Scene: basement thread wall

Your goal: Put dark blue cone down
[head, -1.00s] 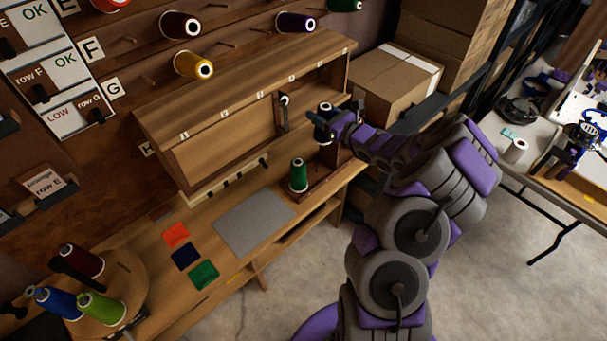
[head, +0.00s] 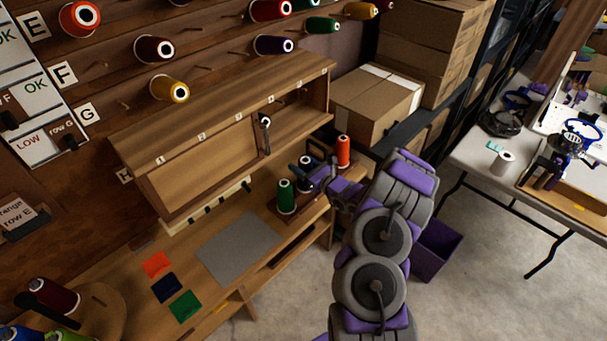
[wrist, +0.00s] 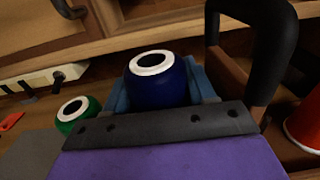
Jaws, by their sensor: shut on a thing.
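The dark blue cone (head: 305,164) is in my gripper (head: 314,178), at the right end of the wooden workbench. In the wrist view the dark blue cone (wrist: 158,90) sits upright between the blue jaws, its white top ring facing up. My gripper is shut on it. A green cone (head: 286,197) stands just left of it, and an orange-red cone (head: 343,152) stands behind it to the right. A low wooden rack (head: 258,207) is under this row. The cone's base is hidden, so I cannot tell whether it touches the rack.
A wooden cabinet (head: 215,142) with numbered slots rises behind the cones. A grey mat (head: 238,247) and coloured swatches (head: 164,288) lie on the bench at left. Cardboard boxes (head: 376,100) stand behind, and a purple bin (head: 436,250) stands on the floor at right.

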